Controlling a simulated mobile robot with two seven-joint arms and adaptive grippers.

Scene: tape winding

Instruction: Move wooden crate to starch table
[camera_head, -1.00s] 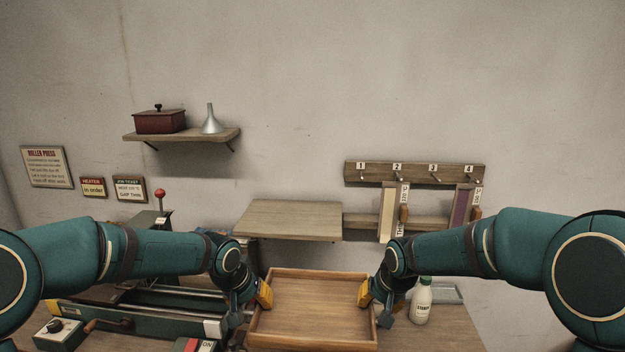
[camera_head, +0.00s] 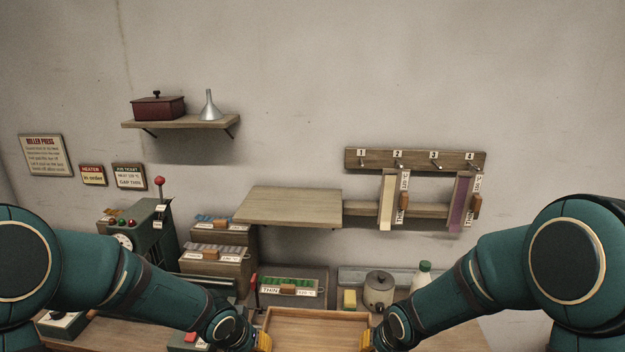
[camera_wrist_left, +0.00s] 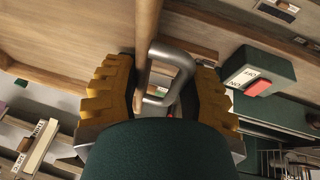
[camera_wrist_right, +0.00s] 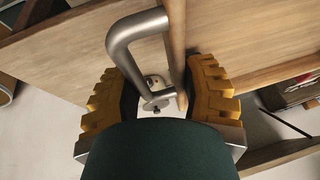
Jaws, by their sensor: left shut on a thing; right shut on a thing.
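The wooden crate (camera_head: 318,328) is a shallow tray with low walls at the bottom middle of the head view, cut off by the lower edge. My left gripper (camera_head: 262,340) is at its left wall and my right gripper (camera_head: 368,340) at its right wall. In the left wrist view the yellow jaws (camera_wrist_left: 165,95) are shut around a grey metal handle (camera_wrist_left: 178,62) on the crate wall (camera_wrist_left: 148,30). In the right wrist view the jaws (camera_wrist_right: 160,95) are shut around the matching handle (camera_wrist_right: 130,35). I cannot make out which surface is the starch table.
Behind the crate stand a green-topped box labelled THIN (camera_head: 290,288), a yellow block (camera_head: 349,299), a round pot (camera_head: 379,288) and a white bottle (camera_head: 421,275). The roller press (camera_head: 150,235) is at the left. A wooden shelf (camera_head: 290,205) and a peg rack (camera_head: 415,160) are on the wall.

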